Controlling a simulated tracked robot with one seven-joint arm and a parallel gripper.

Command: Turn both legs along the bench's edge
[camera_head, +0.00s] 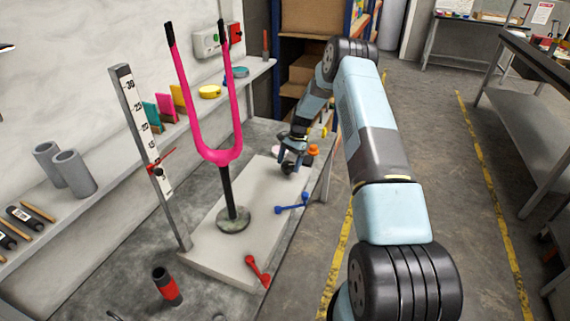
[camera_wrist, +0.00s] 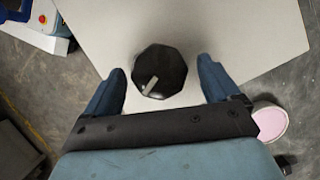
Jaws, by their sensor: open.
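The pink fork (camera_head: 217,155) stands upright on a black post (camera_head: 226,190) with a round base (camera_head: 233,220). Its two legs, the left one (camera_head: 181,75) and the right one (camera_head: 237,95), point up with black ends. They sit side by side across the picture, while the bench's edge (camera_head: 318,190) runs away from me. A black faceted knob (camera_wrist: 160,75) with a pale pointer mark lies between the fingers of my gripper (camera_wrist: 160,68), which is open. In the head view my gripper (camera_head: 291,160) is low over the board's far end, with the knob (camera_head: 288,168) partly hidden.
The pale board (camera_head: 205,245) carries a blue handle (camera_head: 291,204) and a red handle (camera_head: 257,270). A ruled upright (camera_head: 140,125) stands left of the fork. An orange item (camera_head: 313,150) and a pink round lid (camera_wrist: 270,122) are near my gripper. A loaded shelf (camera_head: 100,200) lines the wall.

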